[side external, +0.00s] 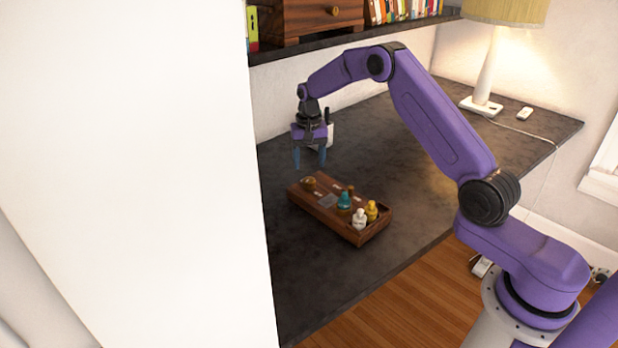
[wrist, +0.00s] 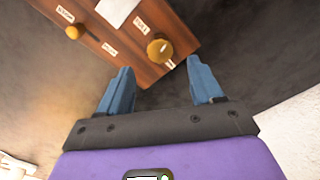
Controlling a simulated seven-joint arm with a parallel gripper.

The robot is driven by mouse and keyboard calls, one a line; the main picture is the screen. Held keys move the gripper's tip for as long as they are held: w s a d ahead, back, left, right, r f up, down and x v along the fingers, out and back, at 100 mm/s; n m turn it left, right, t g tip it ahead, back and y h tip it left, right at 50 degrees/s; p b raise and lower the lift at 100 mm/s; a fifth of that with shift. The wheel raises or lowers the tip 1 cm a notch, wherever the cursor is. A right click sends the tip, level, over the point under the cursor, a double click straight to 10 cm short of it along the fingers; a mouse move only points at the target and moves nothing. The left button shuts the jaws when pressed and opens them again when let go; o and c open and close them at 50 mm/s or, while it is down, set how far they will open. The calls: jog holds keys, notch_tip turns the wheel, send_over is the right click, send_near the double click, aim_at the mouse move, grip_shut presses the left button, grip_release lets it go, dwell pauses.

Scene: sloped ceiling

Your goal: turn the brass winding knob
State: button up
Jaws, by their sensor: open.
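A wooden box (side external: 352,231) lies on the dark desk. A round brass knob (side external: 308,183) sits on its top near the left end. In the wrist view this larger brass knob (wrist: 160,49) has a pale mark on it, and a smaller brass knob (wrist: 73,32) sits further left on the wood. My gripper (side external: 309,158) hangs above the box's left end, fingers pointing down. In the wrist view my gripper (wrist: 159,68) has its two blue fingers apart with nothing between them, and the larger knob lies just beyond the fingertips. The gripper appears clear of the box.
A teal piece (side external: 344,201), a white piece (side external: 360,219) and a yellow piece (side external: 371,210) stand at the box's right end. A shelf (side external: 355,40) overhangs the desk's back. A lamp (side external: 487,75) stands at back right. A white wall (side external: 130,170) borders the left. The desk (side external: 420,200) right of the box is clear.

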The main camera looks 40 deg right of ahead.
aim_at(309, 179)
notch_tip(309, 179, down, 7)
jog(key=shift+r, duration=0.2)
jog(key=c, duration=1.1)
